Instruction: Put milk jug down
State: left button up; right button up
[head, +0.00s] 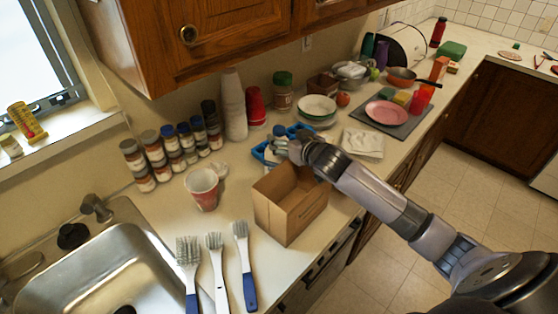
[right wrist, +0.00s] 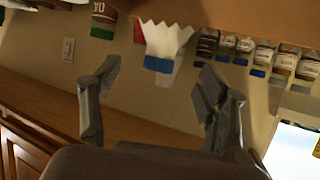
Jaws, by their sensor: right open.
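I cannot make out a milk jug for certain in either view. A tall white ridged thing, like stacked cups (head: 234,108), stands against the wall in the head view. My right gripper (head: 279,143) is above the blue tray (head: 259,153), just behind the open cardboard box (head: 292,213). In the right wrist view the gripper (right wrist: 158,80) has its two fingers wide apart with nothing held between them. Beyond them, in that upside-down picture, is a white jagged-edged thing with a blue band (right wrist: 165,45). My left gripper is not in view.
Several small bottles (head: 171,150) line the wall at left. A red-and-white cup (head: 203,188), brushes (head: 215,260) and the sink (head: 100,265) are nearer.

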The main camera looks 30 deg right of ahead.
aim_at(282, 134)
jog(key=shift+w+f, duration=0.15)
jog(key=shift+w, duration=0.55)
jog(key=shift+w+p, duration=0.3)
jog(key=shift+p, duration=0.3)
jog(key=p+x, duration=0.1)
jog(key=x, duration=0.2)
jog(key=shift+w+p, duration=0.15)
jog(key=shift+p, duration=0.15)
jog(key=shift+w+f, duration=0.2)
jog(key=shift+w, duration=0.3)
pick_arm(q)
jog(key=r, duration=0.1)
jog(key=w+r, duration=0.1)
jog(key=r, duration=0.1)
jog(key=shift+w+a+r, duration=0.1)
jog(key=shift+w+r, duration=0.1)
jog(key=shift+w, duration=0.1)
pick_arm(e)
jog(key=shift+s, duration=0.1)
jog(key=c, duration=0.9)
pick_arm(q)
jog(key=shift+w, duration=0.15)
pick_arm(e)
jog(key=shift+d, duration=0.1)
grip_shut()
